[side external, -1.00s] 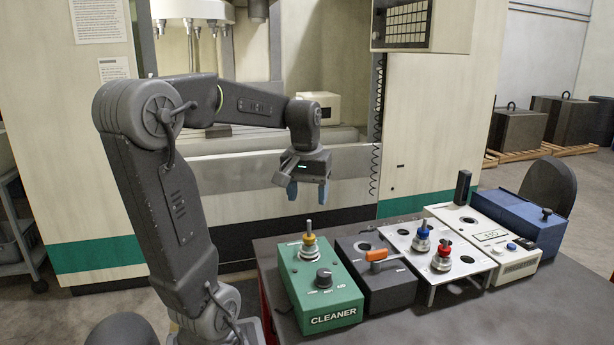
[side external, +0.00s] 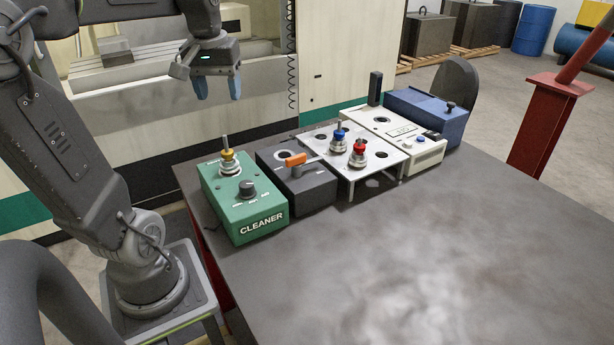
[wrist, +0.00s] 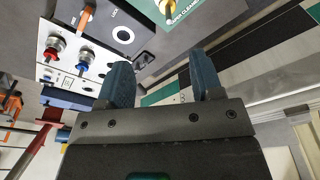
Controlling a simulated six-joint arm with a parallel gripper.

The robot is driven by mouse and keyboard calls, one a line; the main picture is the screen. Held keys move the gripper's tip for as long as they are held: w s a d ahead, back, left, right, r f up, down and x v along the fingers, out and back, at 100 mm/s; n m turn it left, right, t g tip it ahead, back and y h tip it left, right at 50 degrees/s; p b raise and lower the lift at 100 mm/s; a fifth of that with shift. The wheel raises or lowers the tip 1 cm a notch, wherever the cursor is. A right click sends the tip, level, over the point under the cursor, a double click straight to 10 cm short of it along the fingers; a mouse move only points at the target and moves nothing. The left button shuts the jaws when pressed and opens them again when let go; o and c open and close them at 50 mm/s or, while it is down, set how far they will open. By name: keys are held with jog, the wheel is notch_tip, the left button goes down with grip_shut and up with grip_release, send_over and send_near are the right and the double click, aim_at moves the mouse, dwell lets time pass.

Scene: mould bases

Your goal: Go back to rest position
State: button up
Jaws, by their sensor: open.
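My gripper (side external: 218,88) hangs in the air above and behind the row of boxes, with its blue fingers apart and nothing between them. It also shows in the wrist view (wrist: 162,84), open and empty. The green cleaner box (side external: 243,212) stands at the left of the row, with a yellow-collared plug (side external: 228,158) upright on it. To its right is a dark box (side external: 305,190) with an orange handle (side external: 296,160). A white plate on legs (side external: 372,172) carries a blue-collared plug (side external: 339,139) and a red-collared plug (side external: 358,154).
A white box (side external: 425,155) and a blue box (side external: 430,118) continue the row to the right. The grey table (side external: 420,255) is bare in front. A large machine (side external: 150,120) stands behind. A red post (side external: 545,125) rises beyond the table's right side.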

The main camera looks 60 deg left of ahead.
jog(key=s+d+f+m+t, duration=0.1)
jog(key=d+f+m, duration=0.1)
jog(key=d, duration=0.5)
jog(key=d+f+m+t, duration=0.2)
jog(key=d+m, duration=0.3)
jog(key=d, duration=0.2)
jog(key=s+d+f+m+t+h, duration=0.1)
jog(key=d+f+m, duration=0.1)
jog(key=d, duration=0.5)
jog(key=shift+s+f+m+t, duration=0.25)
jog(key=shift+s+m+t, duration=0.1)
jog(key=shift+m, duration=0.45)
